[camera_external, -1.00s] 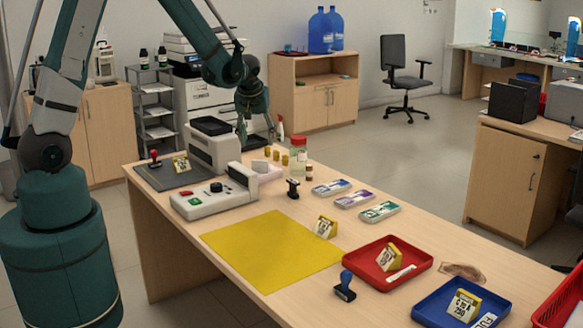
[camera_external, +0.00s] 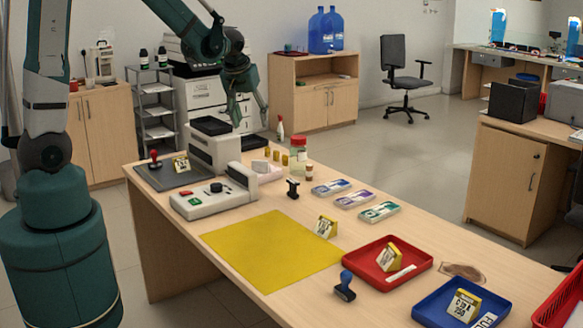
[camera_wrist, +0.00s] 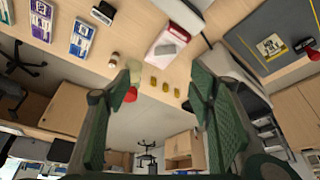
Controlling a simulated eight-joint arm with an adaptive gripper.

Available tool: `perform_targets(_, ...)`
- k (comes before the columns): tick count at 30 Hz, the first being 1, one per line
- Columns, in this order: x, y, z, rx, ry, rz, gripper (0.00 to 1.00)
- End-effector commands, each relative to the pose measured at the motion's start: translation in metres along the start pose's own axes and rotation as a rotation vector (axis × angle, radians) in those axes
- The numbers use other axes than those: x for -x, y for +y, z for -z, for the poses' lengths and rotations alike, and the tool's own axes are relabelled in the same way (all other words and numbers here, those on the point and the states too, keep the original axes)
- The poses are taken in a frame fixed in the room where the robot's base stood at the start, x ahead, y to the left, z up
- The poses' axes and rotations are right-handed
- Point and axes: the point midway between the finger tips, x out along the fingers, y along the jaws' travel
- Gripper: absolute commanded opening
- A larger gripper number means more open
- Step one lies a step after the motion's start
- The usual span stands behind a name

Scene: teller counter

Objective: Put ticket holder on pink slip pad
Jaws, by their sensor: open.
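Several yellow-and-white wedge-shaped ticket holders stand about: one at the yellow sheet's right edge (camera_external: 326,226), one on the grey mat (camera_external: 181,163), one in the red tray (camera_external: 389,256), one in the blue tray (camera_external: 463,305). I cannot tell which one the task names. The pad also shows at the top of the wrist view (camera_wrist: 160,50). My gripper (camera_external: 249,110) is open and empty, raised above the far end of the counter, apart from every holder.
A white machine (camera_external: 212,150) and a keypad device (camera_external: 213,198) stand at the counter's left. Yellow stacks (camera_wrist: 165,84), a red-lidded jar (camera_external: 298,154), stamps and banknote bundles (camera_external: 355,199) are near the pad. The yellow sheet (camera_external: 270,250) is mostly bare.

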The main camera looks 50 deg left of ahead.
Motion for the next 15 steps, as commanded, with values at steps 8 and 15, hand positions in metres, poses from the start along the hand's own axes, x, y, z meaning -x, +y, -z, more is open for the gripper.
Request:
perform_targets(8, 0.052, -0.001, -0.022, -0.077, 0.017, -0.043, 0.53)
perform_targets(15, 0.092, -0.004, -0.043, -0.141, 0.033, -0.079, 0.53)
